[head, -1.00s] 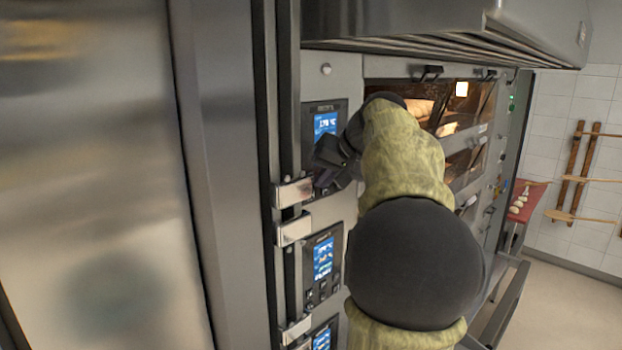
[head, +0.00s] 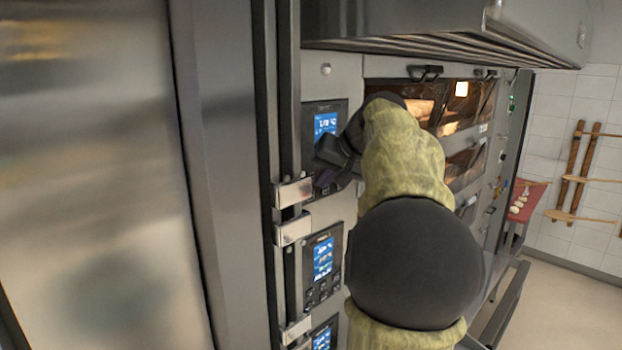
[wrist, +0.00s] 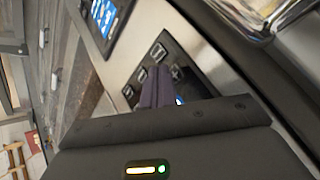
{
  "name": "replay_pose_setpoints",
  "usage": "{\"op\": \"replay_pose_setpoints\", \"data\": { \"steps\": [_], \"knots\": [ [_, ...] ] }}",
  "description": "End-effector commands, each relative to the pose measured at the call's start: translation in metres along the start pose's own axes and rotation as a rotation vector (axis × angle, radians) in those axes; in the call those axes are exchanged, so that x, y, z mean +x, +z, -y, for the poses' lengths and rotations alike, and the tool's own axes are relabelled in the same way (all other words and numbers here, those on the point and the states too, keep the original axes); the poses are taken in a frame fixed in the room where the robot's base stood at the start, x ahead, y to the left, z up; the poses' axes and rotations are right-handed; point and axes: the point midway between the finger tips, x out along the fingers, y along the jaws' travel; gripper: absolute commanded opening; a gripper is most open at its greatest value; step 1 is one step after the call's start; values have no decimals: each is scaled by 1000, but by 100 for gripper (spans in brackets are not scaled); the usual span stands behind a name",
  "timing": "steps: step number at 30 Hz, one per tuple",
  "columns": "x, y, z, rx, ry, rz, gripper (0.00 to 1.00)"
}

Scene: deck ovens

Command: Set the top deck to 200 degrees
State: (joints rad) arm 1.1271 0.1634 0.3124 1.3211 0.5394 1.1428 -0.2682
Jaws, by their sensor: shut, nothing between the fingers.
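The top deck's control panel (head: 324,112) is on the oven front at upper left of the oven, with a lit blue screen (head: 326,124). The digits on it are too small to read. My gripper (head: 322,158) is at the lower part of this panel and hides much of its keys. In the wrist view my shut gripper (wrist: 157,84) has its fingertips over the key pad, among dark square keys with pale symbols. One key (wrist: 158,52) shows beyond the fingers, and another key (wrist: 128,91) shows beside them. Whether the fingertips touch a key cannot be told.
Lower decks have similar panels, one with a blue screen (head: 323,258) directly below. Metal hinge brackets (head: 293,192) stick out just left of the panels. A steel hood (head: 440,25) overhangs the oven. A lit oven window (head: 470,105) is to the right.

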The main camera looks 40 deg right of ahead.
Motion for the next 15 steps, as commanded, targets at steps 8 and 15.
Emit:
{"op": "replay_pose_setpoints", "data": {
  "steps": [8, 15],
  "knots": [
    [1, -1, 2, -1, -1, 1, 0],
    [5, -5, 4, 0, 0, 0, 0]
  ]
}}
